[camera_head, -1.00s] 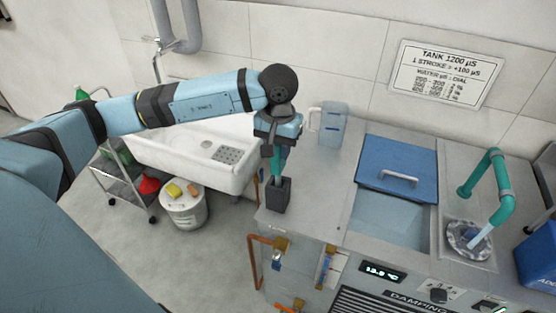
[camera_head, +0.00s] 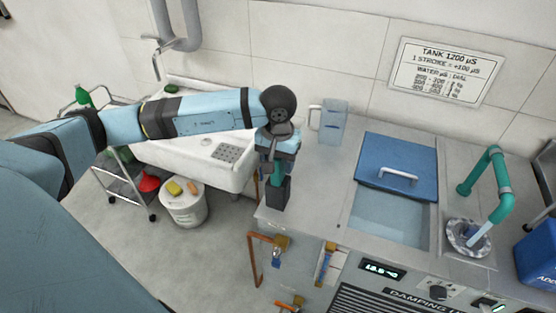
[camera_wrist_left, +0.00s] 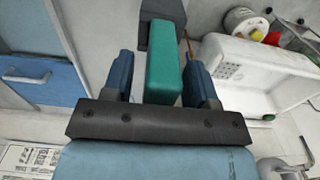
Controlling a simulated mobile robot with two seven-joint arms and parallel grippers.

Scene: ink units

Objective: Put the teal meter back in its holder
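The teal meter (camera_head: 277,174) stands roughly upright in the dark grey holder (camera_head: 278,195) at the left end of the counter. Its lower end is hidden in the holder. My left gripper (camera_head: 279,160) is above the holder with its fingers around the meter's upper part. In the left wrist view the meter (camera_wrist_left: 165,70) lies between the two blue fingers. A gap shows on its left side, and its right side is close to or touching the other finger. The holder (camera_wrist_left: 158,25) is just beyond it. My right gripper is out of view.
A clear jug (camera_head: 331,122) stands behind the holder. A blue-lidded tank (camera_head: 397,165) and a teal pipe (camera_head: 502,180) are to the right. A white sink (camera_head: 200,150), a trolley and a bucket (camera_head: 186,208) are on the left. The counter front of the jug is free.

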